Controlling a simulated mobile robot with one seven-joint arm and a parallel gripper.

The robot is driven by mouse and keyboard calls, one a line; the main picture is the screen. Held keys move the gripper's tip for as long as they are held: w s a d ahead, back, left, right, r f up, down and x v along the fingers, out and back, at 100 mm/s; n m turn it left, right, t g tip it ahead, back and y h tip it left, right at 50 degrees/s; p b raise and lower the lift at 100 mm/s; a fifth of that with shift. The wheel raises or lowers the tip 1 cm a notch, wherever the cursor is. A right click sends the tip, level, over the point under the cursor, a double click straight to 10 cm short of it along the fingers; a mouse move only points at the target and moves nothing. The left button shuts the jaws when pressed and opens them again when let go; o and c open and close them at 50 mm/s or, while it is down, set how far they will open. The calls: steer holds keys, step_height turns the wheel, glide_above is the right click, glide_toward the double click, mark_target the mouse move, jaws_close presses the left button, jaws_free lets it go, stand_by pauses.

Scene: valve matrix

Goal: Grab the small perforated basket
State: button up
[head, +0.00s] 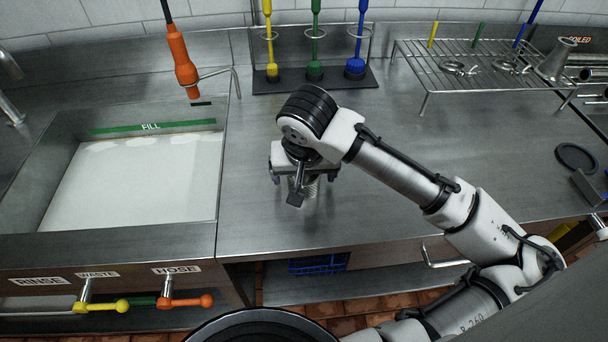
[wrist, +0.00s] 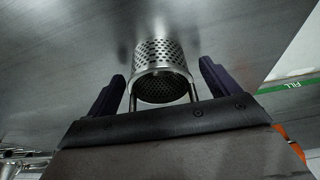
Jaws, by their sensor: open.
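The small perforated basket (wrist: 160,60) is a metal cylinder full of round holes, standing on the steel counter. In the wrist view it lies between the two dark fingers of my gripper (wrist: 160,88), which are open with a gap on both sides. In the head view my gripper (head: 296,190) is low over the counter, and only part of the basket (head: 312,188) shows behind and below it. My wrist and hand hide the rest. I cannot tell whether a finger touches it.
A sink (head: 130,180) marked FILL lies left. Yellow, green and blue brushes stand in a rack (head: 314,82) behind. A wire rack (head: 480,68) with metal parts stands at the back right. The counter (head: 400,130) around my gripper is clear.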

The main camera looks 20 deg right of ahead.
steer(key=shift+w+f, duration=0.1)
steer(key=shift+f, duration=0.3)
steer(key=c, duration=1.1)
steer(key=shift+r, duration=0.15)
